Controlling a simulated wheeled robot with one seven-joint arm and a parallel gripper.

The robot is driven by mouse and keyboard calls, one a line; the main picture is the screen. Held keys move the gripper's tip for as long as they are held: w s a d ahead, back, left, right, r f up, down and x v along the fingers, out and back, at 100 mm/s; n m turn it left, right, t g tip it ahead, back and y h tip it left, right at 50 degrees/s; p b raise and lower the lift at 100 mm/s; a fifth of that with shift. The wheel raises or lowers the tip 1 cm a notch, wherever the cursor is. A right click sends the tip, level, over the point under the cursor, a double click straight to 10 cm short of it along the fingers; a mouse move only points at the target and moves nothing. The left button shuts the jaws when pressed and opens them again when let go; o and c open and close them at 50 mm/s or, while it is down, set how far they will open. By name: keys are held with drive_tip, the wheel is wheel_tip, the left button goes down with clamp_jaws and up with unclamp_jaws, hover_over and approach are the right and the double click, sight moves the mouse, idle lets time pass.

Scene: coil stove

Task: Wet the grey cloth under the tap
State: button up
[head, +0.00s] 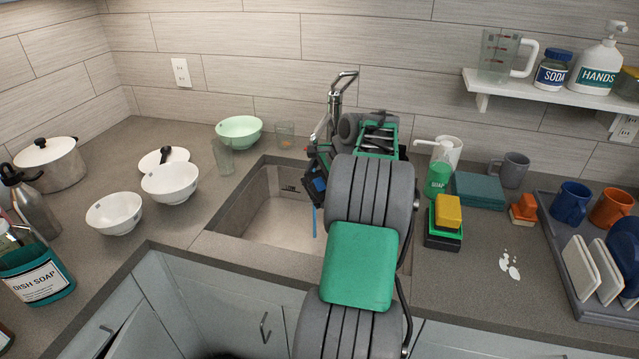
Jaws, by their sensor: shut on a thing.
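The chrome tap (337,100) stands at the back rim of the sink (265,215). My arm reaches over the right part of the sink and hides much of it. My gripper (317,180), dark with a blue part, is partly seen beside my arm, over the basin in front of the tap. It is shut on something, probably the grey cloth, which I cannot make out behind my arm. A thin blue streak (314,222) shows below the gripper; I cannot tell whether it is water.
White bowls (170,183), a green bowl (239,131) and a glass (223,157) stand left of the sink. Green soap (439,176), sponges (447,213), folded teal cloths (478,189) and a dish rack (580,275) are on the right. A white spill (509,265) lies on the counter.

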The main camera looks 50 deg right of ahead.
sight(320, 203)
idle(0.4)
drive_tip(key=shift+s+a+f+b, duration=0.1)
drive_tip(key=shift+s+a+b, duration=0.5)
drive_tip(key=shift+s+a, duration=0.45)
drive_tip(key=shift+s+a+b, duration=0.4)
drive_tip(key=shift+s+a, duration=1.35)
drive_tip(key=shift+a, duration=0.1)
drive_tip(key=shift+r, duration=0.25)
drive_tip(key=s+a+r+p, duration=0.3)
drive_tip(key=p, duration=0.1)
drive_tip(key=shift+s+a+r, duration=0.25)
drive_tip(key=shift+r, duration=0.05)
